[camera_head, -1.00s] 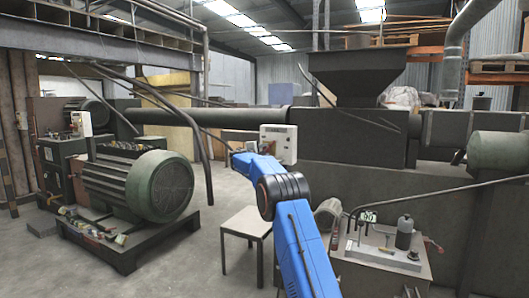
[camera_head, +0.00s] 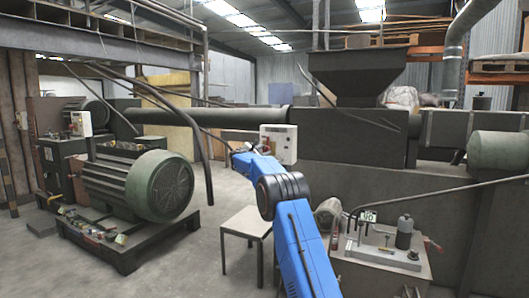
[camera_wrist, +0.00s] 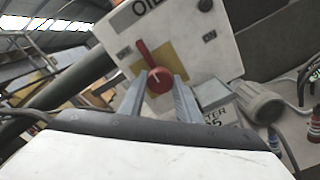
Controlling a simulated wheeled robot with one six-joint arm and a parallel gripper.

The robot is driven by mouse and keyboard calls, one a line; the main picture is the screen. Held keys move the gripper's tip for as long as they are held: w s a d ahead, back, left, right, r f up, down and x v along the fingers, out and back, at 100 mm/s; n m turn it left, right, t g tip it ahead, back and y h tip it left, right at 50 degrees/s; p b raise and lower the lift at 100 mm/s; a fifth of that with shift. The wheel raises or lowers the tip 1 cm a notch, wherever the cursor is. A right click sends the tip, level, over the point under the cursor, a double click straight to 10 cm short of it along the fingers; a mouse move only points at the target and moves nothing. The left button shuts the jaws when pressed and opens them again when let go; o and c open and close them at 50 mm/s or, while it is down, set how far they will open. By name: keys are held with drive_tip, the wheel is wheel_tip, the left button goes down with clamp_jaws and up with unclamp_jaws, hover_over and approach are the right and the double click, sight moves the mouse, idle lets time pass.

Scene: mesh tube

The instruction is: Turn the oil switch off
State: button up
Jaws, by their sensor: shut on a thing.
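The oil switch is a red rotary knob (camera_wrist: 160,80) on a yellow plate (camera_wrist: 178,55) in the wrist view. Its pointer tilts up and to the left in the picture. The white box (camera_head: 279,145) also shows in the head view, just past the end of my blue arm; the knob and fingers cannot be made out there.
In the head view a small table (camera_head: 245,223) stands left of my arm, and a large green motor (camera_head: 158,186) farther left. Open floor lies between them.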

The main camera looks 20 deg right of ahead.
drive_tip(key=shift+f, duration=0.15)
idle(0.3)
drive_tip(key=o, duration=1.1)
drive_tip(key=shift+a, duration=0.1)
drive_tip(key=shift+c, duration=0.2)
drive_tip(key=v, duration=1.7)
drive_tip(key=shift+s+a, duration=0.15)
